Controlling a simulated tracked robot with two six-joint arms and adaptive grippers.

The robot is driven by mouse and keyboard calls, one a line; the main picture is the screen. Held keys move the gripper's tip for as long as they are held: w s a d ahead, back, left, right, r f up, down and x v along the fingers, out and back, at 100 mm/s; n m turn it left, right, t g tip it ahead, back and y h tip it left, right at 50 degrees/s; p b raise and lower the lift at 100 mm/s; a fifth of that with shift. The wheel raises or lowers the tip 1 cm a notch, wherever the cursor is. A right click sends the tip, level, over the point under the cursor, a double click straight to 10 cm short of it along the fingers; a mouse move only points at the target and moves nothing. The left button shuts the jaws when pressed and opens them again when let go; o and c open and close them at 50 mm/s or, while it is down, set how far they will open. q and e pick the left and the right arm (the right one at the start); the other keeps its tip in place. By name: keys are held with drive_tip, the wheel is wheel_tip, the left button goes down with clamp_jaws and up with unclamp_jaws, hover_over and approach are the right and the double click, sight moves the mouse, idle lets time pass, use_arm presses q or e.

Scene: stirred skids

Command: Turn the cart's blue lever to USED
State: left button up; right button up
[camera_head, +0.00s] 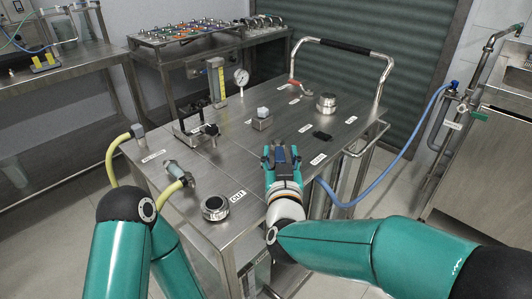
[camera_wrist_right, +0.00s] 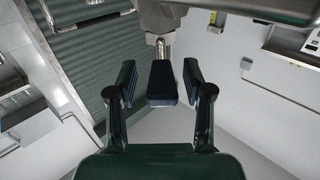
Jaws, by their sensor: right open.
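The blue lever shows as a dark blue block (camera_wrist_right: 162,84) on a short metal stem in the right wrist view. In the head view it is a small dark blue shape (camera_head: 282,155) over the cart top (camera_head: 235,160), near the front edge. My right gripper (camera_wrist_right: 160,88) is open, with one finger on each side of the block and a gap on both sides. In the head view my right gripper (camera_head: 281,156) hides the lever's base. A white label (camera_head: 318,160) lies just right of it; I cannot read its text. My left gripper is out of view.
On the cart stand a round metal fitting (camera_head: 215,207) by an OUT label, a small block (camera_head: 262,119), a gauge (camera_head: 241,77), a metal cylinder (camera_head: 326,103) and a black piece (camera_head: 322,136). Yellow hose (camera_head: 112,165) and blue hose (camera_head: 398,165) run beside the cart.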

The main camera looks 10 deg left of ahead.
drive_tip(key=shift+s+f, duration=0.1)
drive_tip(key=v, duration=1.1)
drive_tip(key=shift+s+d, duration=0.15)
drive_tip(key=shift+s, duration=0.2)
